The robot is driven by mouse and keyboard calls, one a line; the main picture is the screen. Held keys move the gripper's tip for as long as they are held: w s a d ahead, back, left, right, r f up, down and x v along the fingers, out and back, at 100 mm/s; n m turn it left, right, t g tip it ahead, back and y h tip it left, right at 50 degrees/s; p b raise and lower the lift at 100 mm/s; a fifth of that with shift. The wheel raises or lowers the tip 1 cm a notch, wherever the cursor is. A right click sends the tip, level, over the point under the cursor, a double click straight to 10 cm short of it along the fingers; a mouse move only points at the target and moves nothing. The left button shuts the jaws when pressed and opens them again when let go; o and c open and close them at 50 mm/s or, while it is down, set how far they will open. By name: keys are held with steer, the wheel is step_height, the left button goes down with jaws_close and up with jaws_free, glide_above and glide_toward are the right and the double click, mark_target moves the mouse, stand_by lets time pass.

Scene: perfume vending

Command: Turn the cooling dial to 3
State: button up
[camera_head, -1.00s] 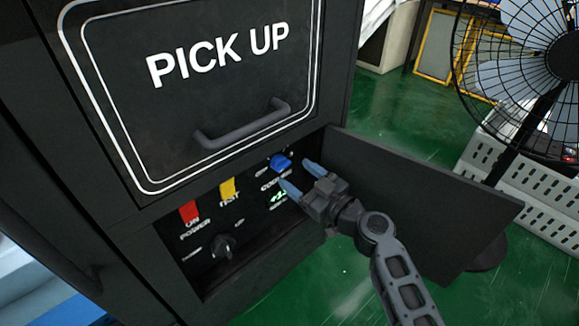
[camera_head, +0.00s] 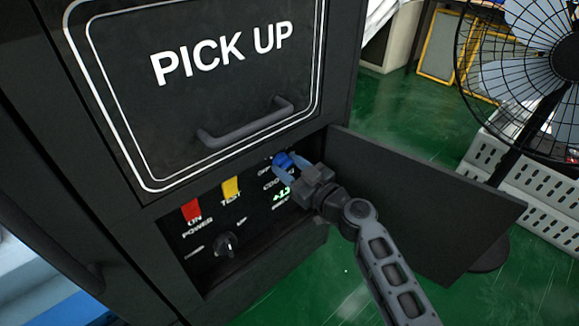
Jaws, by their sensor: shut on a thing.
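The cooling dial (camera_head: 282,160) is a small blue knob at the right end of the control panel (camera_head: 256,213), inside the open compartment below the pick-up hatch. My gripper (camera_head: 285,165) reaches in from the right, with its blue-grey fingers on either side of the knob and shut on it. The fingers cover part of the dial, and its setting cannot be read. Below it a small green readout (camera_head: 281,194) is partly hidden by the gripper.
The open compartment door (camera_head: 430,200) stands out to the right, close to my arm. A red power switch (camera_head: 191,211), a yellow test switch (camera_head: 231,188) and a black knob (camera_head: 225,243) are left of the dial. The hatch handle (camera_head: 245,125) juts out above. A fan (camera_head: 540,60) stands at right.

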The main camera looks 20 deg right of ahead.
steer(key=c, duration=0.5)
steer(key=shift+o, duration=0.2)
